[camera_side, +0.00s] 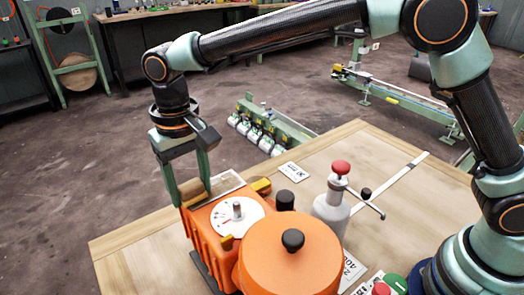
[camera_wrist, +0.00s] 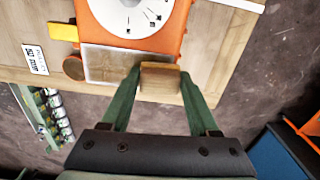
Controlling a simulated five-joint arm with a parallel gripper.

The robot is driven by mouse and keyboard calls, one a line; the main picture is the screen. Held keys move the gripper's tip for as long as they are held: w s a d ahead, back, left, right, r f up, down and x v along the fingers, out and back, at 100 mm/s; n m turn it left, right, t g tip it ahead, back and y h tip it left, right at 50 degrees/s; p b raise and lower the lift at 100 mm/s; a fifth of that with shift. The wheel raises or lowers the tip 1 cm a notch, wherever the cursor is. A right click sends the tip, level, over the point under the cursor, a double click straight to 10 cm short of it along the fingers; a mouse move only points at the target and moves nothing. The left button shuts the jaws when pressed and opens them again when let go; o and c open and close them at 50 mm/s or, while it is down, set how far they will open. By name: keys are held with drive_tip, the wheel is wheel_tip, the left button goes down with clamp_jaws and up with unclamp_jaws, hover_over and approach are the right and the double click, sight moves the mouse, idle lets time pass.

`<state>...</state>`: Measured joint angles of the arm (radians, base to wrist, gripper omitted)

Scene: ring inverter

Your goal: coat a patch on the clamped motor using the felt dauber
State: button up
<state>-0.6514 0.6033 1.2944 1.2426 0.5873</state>
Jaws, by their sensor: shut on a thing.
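My gripper (camera_side: 192,188) is shut on a tan, wood-coloured block (camera_wrist: 160,80), which I take to be the felt dauber. The block sits between the green fingertips in the wrist view, and its working face is hidden. In the side view the fingers point down at the far left corner of the orange ribbed housing (camera_side: 207,240), apparently the clamped motor. The housing carries a white dial (camera_side: 237,215) and also shows in the wrist view (camera_wrist: 168,42). I cannot tell whether the block touches it.
A pale shallow tray (camera_wrist: 112,66) lies beside the housing, with a brown round piece (camera_wrist: 73,68) at its end. A large orange drum (camera_side: 287,258), a grey bottle with a red top (camera_side: 332,208) and a black knob (camera_side: 285,200) crowd the right. The wooden bench top (camera_side: 130,250) is bare at left.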

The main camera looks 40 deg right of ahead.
sight(241, 177)
drive_tip(key=shift+d, duration=4.65)
drive_tip(key=shift+d+r, duration=0.1)
drive_tip(key=shift+d, duration=0.5)
wheel_tip(241, 177, up, 8)
drive_tip(key=shift+a, duration=0.1)
